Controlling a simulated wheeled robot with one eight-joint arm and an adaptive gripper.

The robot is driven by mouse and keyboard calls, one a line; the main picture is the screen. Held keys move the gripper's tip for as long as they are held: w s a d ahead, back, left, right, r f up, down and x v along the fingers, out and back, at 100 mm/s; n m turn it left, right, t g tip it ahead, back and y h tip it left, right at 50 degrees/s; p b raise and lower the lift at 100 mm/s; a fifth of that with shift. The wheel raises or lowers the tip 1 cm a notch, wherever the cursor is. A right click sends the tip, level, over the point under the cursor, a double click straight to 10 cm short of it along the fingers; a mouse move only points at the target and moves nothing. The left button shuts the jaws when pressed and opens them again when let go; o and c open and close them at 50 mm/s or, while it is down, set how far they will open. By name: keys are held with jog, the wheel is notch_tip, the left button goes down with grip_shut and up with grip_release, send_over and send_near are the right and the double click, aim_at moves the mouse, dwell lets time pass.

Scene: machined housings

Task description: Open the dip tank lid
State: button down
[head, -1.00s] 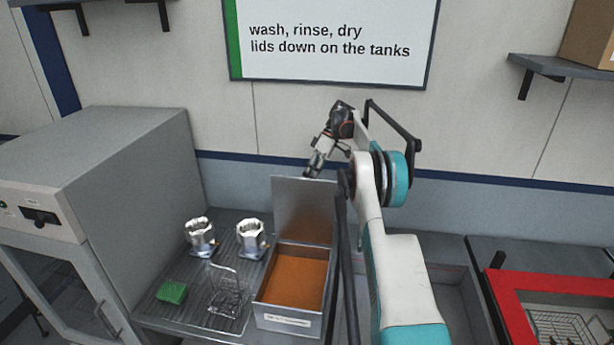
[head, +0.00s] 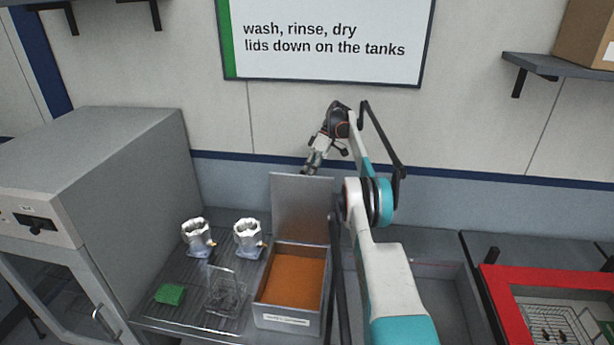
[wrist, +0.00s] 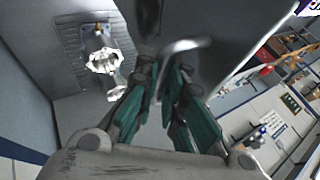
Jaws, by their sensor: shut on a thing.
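The dip tank (head: 287,321) is an open grey box holding orange-brown liquid (head: 293,280). Its lid (head: 300,205) is a flat grey plate standing nearly upright along the tank's back edge. My gripper (head: 308,170) is at the lid's top edge, reaching down from behind. In the wrist view my gripper's green-padded fingers (wrist: 165,72) are close together against the grey lid (wrist: 215,30), shut on it. A blurred light bar, perhaps the lid's handle (wrist: 186,46), shows by the fingertips. The exact contact is hidden in the head view.
A grey cabinet (head: 120,170) is further left. A red-framed station (head: 500,300) is at right.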

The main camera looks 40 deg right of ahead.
jog(key=shift+f, duration=0.2)
jog(key=c, duration=1.8)
grip_release()
jog(key=shift+w+a, duration=0.1)
jog(key=shift+c, duration=0.2)
jog(key=shift+o, duration=0.8)
jog(key=shift+w, duration=0.2)
jog(key=shift+s+r, duration=0.1)
jog(key=shift+s, duration=0.05)
